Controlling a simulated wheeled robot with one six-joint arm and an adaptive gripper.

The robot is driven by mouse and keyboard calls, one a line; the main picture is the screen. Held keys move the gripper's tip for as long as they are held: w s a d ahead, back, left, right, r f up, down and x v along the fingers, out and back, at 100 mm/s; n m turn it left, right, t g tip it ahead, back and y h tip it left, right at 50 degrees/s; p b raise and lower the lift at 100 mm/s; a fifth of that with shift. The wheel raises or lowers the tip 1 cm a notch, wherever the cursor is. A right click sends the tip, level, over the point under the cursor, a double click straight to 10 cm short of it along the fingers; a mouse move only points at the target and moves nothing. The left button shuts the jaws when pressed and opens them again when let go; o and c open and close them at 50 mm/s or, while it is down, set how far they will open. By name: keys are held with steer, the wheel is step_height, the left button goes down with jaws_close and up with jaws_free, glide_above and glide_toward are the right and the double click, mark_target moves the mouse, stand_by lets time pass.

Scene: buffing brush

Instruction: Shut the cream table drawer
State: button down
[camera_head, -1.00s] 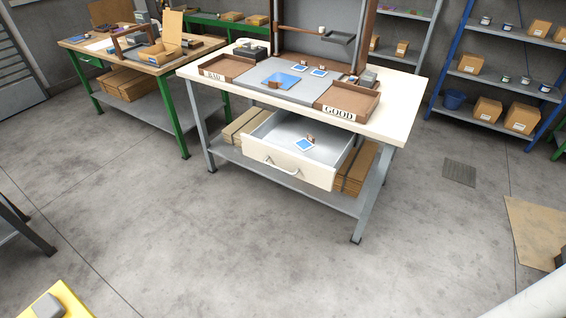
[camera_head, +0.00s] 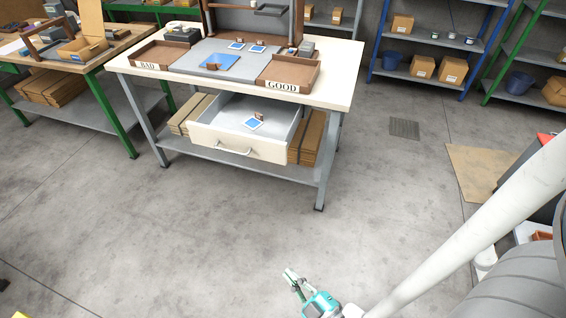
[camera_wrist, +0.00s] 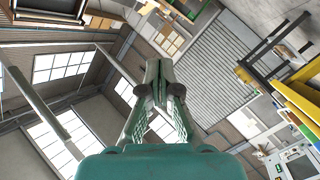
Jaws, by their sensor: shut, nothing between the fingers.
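The cream table drawer (camera_head: 236,142) hangs pulled out under the cream-topped workbench (camera_head: 340,78) in the head view. Its front has a curved metal handle (camera_head: 234,149). Inside lie a blue-and-white card (camera_head: 253,123) and a small brown item (camera_head: 259,116). My gripper (camera_head: 289,275) is low in front of the bench, well apart from the drawer, over open floor. In the wrist view my gripper (camera_wrist: 158,75) is shut and empty, pointing towards the room's upper walls and windows. The drawer is not seen in the wrist view.
A BAD tray (camera_head: 160,56) and a GOOD tray (camera_head: 288,73) stand on the bench. Flat cardboard (camera_head: 310,137) lies on its lower shelf. A green-legged table (camera_head: 116,118) is at left, blue shelving (camera_head: 432,42) behind. The floor between my gripper and the bench is clear.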

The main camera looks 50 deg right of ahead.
steer(key=w+d+f+n+h, duration=0.2)
steer(key=w+d+f+n, duration=0.15)
steer(key=w+d, duration=0.65)
steer(key=n+h, duration=0.2)
steer(key=n, duration=0.2)
glide_toward(280, 156)
steer(key=w+a, duration=0.1)
steer(key=w, duration=0.4)
steer(key=shift+w+d+r, duration=0.1)
steer(key=shift+w+d, duration=0.1)
steer(key=shift+d, duration=0.8)
steer(key=shift+w+d+n, duration=0.25)
steer(key=shift+d, duration=0.3)
steer(key=shift+d, duration=0.15)
